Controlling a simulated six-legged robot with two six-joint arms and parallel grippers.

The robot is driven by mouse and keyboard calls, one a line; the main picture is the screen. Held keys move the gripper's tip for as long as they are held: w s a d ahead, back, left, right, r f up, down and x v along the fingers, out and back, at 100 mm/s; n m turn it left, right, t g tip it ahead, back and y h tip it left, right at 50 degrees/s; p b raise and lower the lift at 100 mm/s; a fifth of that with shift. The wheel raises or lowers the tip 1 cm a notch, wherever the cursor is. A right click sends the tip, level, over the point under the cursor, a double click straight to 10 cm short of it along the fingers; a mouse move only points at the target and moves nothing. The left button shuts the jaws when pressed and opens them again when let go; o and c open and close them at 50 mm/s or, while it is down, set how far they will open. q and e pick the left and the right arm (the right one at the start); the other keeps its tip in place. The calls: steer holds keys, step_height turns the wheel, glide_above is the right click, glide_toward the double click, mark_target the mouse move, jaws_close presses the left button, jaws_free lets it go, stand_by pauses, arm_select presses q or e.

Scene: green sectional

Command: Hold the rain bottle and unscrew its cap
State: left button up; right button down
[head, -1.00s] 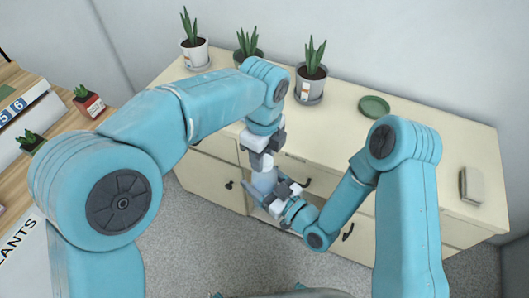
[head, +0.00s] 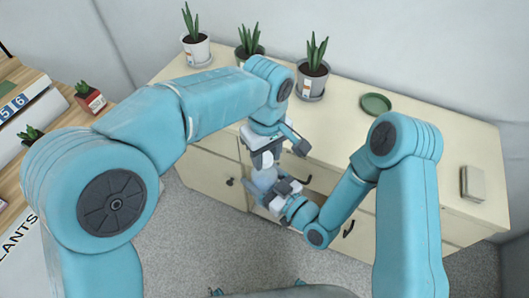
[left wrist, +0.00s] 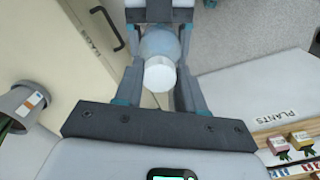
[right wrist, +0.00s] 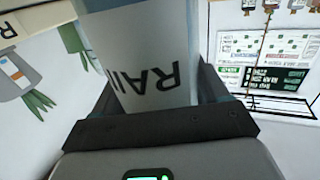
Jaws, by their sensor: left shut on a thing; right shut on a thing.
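The rain bottle (head: 264,181) is pale blue and translucent, upright in front of the cabinet in the head view. Its label with the letters "RAI" shows upside down in the right wrist view (right wrist: 150,70). My right gripper (head: 277,190) is shut on the bottle's body from the side. The white cap (left wrist: 160,76) is on top of the bottle, between the fingers of my left gripper (left wrist: 160,68), which comes from above and is shut on it. In the head view the cap (head: 267,160) shows below that gripper. I cannot tell whether the cap sits loose on the neck.
A cream cabinet (head: 420,150) stands behind the bottle, with potted plants (head: 312,75), a green saucer (head: 375,104) and a book (head: 472,184) on top. A wooden shelf unit (head: 50,125) with small plants is at the left. Grey carpet is clear below.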

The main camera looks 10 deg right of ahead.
arm_select(q)
steer(key=n, duration=0.6)
steer(key=shift+n, duration=0.3)
steer(key=shift+w+r, duration=0.1)
steer(key=shift+r, duration=0.05)
steer(key=shift+r, duration=1)
steer(key=shift+d, duration=0.1)
